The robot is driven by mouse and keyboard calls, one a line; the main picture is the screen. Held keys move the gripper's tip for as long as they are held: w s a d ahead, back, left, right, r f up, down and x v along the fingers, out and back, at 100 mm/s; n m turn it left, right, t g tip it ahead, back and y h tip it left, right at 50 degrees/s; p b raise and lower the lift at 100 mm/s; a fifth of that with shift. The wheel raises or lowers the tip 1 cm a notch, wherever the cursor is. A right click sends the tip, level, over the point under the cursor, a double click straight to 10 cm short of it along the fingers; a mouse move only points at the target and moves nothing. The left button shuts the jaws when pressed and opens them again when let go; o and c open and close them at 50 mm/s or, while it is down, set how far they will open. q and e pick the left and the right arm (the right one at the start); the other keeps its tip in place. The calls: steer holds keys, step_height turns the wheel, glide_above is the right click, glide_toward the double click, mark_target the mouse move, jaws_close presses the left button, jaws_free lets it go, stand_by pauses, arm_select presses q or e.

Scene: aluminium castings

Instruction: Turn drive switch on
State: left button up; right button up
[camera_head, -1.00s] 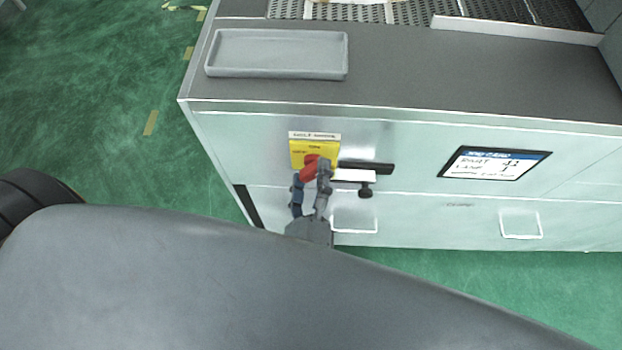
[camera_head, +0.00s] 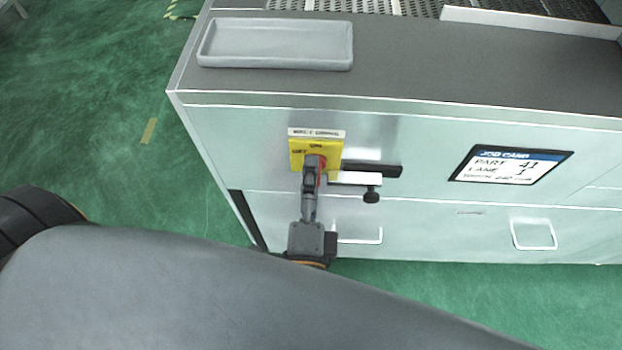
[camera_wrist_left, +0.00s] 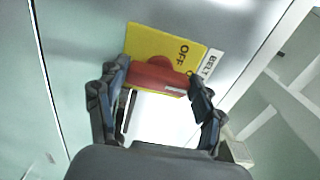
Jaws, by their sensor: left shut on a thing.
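The drive switch is a red rotary handle (camera_head: 322,163) on a yellow plate (camera_head: 333,148) on the machine's front panel. The plate carries ON and OFF marks, with a white label strip above it. My left gripper (camera_head: 314,165) is at the switch and hides most of the handle in the head view. In the left wrist view the red handle (camera_wrist_left: 158,78) lies between the two fingers of my left gripper (camera_wrist_left: 160,95), which are shut on it. OFF is readable there on the yellow plate (camera_wrist_left: 150,40). My right gripper is in neither view.
A black bar (camera_head: 375,170) and a white block with a dark knob (camera_head: 372,195) project just right of the switch. A display (camera_head: 512,166) sits further right. A grey tray (camera_head: 275,62) lies on the machine top. Green floor (camera_head: 90,110) is open at left.

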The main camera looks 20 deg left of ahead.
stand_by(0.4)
arm_select(q)
steer(key=o, duration=1.2)
steer(key=shift+w, duration=0.1)
steer(key=shift+c, duration=0.2)
steer(key=v, duration=0.7)
steer(key=shift+s, duration=0.3)
steer(key=shift+d, duration=0.1)
